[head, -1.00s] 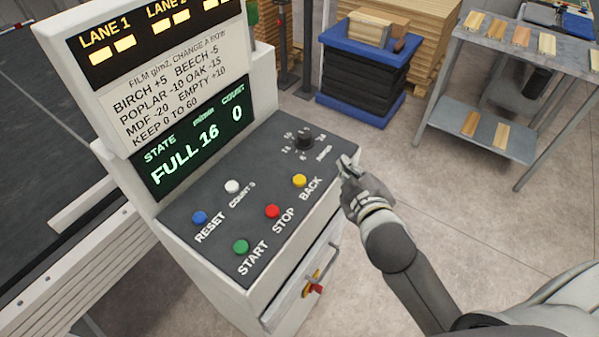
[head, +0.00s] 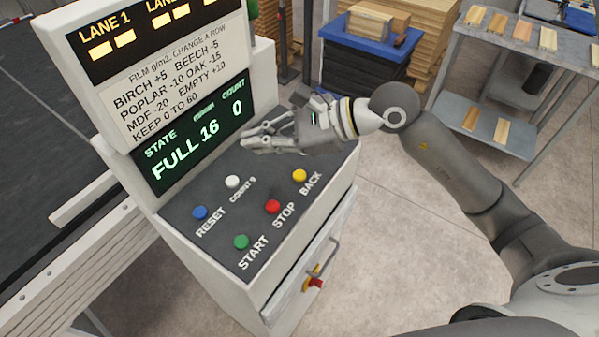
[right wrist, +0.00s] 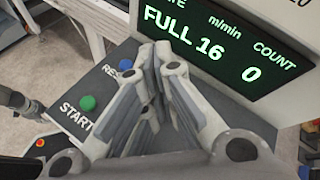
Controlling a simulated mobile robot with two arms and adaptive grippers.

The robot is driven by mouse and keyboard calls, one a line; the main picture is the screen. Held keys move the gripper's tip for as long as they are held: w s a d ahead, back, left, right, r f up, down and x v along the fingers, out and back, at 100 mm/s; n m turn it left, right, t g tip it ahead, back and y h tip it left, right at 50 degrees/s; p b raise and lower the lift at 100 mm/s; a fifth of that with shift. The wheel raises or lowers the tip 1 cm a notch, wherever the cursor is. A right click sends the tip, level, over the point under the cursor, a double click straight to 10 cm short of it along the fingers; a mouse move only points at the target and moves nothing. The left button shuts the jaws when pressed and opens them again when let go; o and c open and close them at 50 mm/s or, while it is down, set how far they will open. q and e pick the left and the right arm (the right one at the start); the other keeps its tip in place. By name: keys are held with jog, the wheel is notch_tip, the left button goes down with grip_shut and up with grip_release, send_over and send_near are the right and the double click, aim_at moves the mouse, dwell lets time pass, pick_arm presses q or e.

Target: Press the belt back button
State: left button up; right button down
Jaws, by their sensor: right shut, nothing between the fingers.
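The yellow BACK button (head: 300,175) sits at the right of the sloped control panel (head: 240,205), with its label beside it. My right gripper (head: 243,142) is over the rear of the panel, in front of the screen (head: 197,138), pointing left. Its fingers are shut and empty, above and behind the yellow button and apart from it. In the right wrist view the closed fingertips (right wrist: 155,52) point toward the RESET side, and the yellow button does not show. The dial at the panel's rear right is hidden behind my right gripper.
Other buttons are close by: red STOP (head: 272,207), green START (head: 241,242), blue RESET (head: 200,213) and white COUNT 0 (head: 232,181). The screen reads FULL 16 and 0. A red-and-yellow switch (head: 314,281) and a handle are on the cabinet front. Open floor lies to the right.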

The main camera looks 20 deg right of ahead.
jog(key=w+d+f+n+h, duration=0.1)
jog(key=w+d+f+h, duration=0.2)
jog(key=d, duration=0.4)
jog(key=shift+d+f+t+h, duration=0.15)
jog(key=shift+d+t+h, duration=0.15)
jog(key=shift+h, duration=0.6)
jog(key=shift+a, duration=0.1)
jog(key=b, duration=0.4)
send_over(298, 177)
notch_tip(298, 177, down, 8)
jog(key=shift+r, duration=0.15)
jog(key=shift+f+b, duration=0.55)
jog(key=shift+b, duration=0.1)
jog(key=shift+f+b, duration=0.4)
jog(key=shift+b, duration=0.35)
